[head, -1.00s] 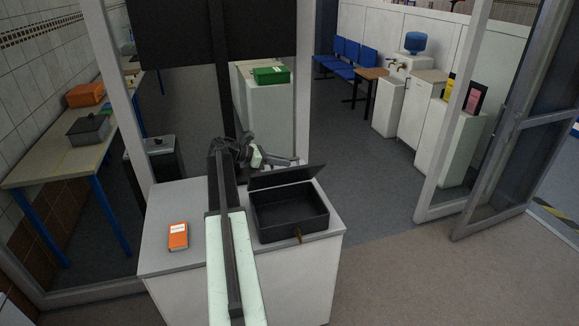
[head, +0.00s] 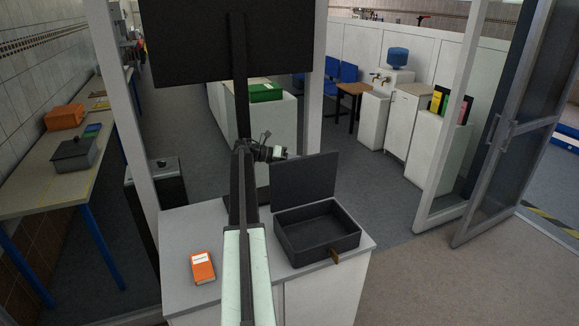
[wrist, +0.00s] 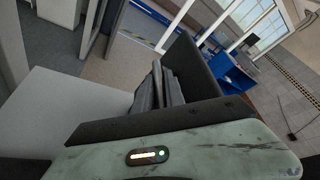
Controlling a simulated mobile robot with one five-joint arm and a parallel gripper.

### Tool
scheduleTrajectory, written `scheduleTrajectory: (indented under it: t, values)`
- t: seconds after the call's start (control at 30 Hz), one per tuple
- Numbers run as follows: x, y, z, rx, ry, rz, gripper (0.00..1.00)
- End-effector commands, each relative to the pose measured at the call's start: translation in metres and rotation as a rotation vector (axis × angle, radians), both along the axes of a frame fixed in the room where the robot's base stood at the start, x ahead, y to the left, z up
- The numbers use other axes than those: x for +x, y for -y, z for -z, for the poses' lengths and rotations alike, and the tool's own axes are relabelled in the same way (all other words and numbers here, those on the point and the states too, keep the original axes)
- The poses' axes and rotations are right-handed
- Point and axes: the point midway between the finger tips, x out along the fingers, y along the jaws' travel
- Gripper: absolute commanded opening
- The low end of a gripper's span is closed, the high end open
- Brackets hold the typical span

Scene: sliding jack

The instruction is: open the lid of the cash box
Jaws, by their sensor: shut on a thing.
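The black cash box (head: 345,243) stands on a white cabinet, its tray open towards me. A small brass-coloured part (head: 334,256) sticks out at its front. Its lid (head: 305,180) stands steeply raised at the back of the tray, and looks close to upright. My gripper (head: 279,153) is at the lid's upper left edge, shut on the lid; the exact contact is hard to see. In the wrist view my gripper's dark fingers (wrist: 160,88) are close together, with the dark lid (wrist: 198,68) beside them on the right.
An orange book-like box (head: 203,268) lies on the cabinet top (head: 185,228), left of my arm. A dark panel on a post (head: 228,40) stands behind the cabinet. A glass door (head: 505,130) stands at the right, with open floor (head: 440,285) before it.

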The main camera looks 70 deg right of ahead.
Motion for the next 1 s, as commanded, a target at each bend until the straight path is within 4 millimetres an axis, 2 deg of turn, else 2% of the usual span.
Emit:
scheduleTrajectory:
  t: [0.57, 0.6, 0.67, 1.0]
  values:
    - [0.015, 0.000, 0.001, 0.023, -0.018, -0.025, 0.00]
    - [0.016, 0.000, 0.001, 0.023, -0.018, -0.025, 0.19]
    - [0.016, 0.000, 0.001, 0.023, -0.018, -0.025, 0.36]
    - [0.014, 0.000, 0.001, 0.024, -0.019, -0.024, 0.36]
